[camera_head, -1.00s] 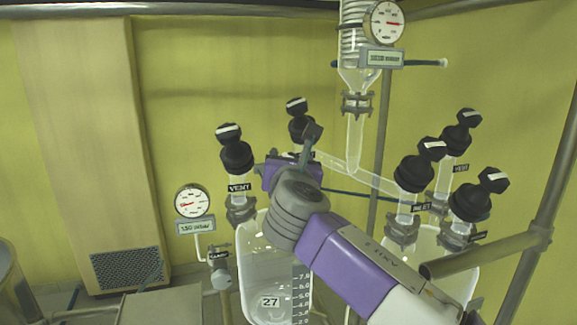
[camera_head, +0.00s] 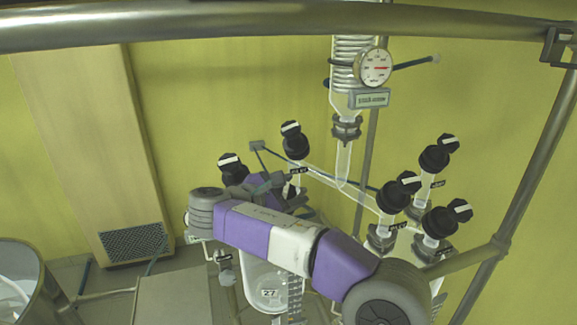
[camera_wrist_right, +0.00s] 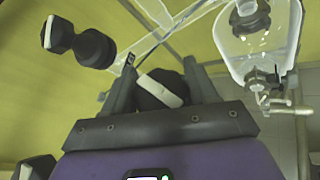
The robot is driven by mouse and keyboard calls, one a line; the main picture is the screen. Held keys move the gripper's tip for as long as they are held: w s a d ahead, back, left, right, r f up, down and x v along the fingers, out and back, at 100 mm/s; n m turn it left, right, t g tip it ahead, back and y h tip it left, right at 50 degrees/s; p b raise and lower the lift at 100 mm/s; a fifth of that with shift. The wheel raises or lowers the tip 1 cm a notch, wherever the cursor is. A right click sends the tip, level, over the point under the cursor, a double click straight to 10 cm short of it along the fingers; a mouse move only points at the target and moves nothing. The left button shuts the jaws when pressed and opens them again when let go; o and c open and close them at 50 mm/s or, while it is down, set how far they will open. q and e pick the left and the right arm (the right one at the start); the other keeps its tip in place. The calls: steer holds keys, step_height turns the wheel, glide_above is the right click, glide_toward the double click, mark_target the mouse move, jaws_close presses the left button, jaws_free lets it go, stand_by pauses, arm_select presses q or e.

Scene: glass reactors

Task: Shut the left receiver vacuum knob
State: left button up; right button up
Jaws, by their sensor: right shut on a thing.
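My right gripper (camera_wrist_right: 160,84) is shut on a black knob (camera_wrist_right: 163,90) with a white stripe, which sits between its fingers in the right wrist view. In the head view the right gripper (camera_head: 268,186) is among the knobs above the left glass receiver (camera_head: 262,280), marked 27. My arm hides the held knob there, and I cannot read its label. A black knob (camera_head: 231,166) with a white stripe stands left of the gripper, and another (camera_head: 294,141) stands behind it. My left gripper is out of view.
A condenser with a round gauge (camera_head: 374,67) hangs above. Metal frame bars (camera_head: 510,195) run at the right and across the top. A metal vessel (camera_head: 30,275) stands far left.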

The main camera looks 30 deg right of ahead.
steer(key=m+g+y+p, duration=0.1)
steer(key=m+g+p, duration=0.1)
steer(key=p, duration=0.2)
steer(key=m+g+y+p, duration=0.1)
steer(key=m+g+p, duration=0.1)
steer(key=p, duration=0.1)
steer(key=m+g+y+p, duration=0.1)
steer(key=m+g+p, duration=0.1)
steer(key=m+p, duration=0.1)
steer(key=shift+s+a+g+p, duration=0.1)
steer(key=shift+s+g+p, duration=0.25)
steer(key=shift+p, duration=0.45)
steer(key=shift+a+f+m+g+y+p, duration=0.1)
steer(key=shift+f+m+g+y+p, duration=0.1)
steer(key=shift+m+g+y+p, duration=0.7)
steer(key=shift+s+a+f+m+g+y, duration=0.15)
steer(key=shift+m+g+y, duration=0.15)
steer(key=shift+m+y, duration=0.4)
steer(key=shift+f+m+g+y, duration=0.1)
steer(key=shift+m+g+y, duration=0.15)
steer(key=shift+m+y, duration=0.45)
steer(key=o, duration=1)
steer(key=shift+c, duration=0.2)
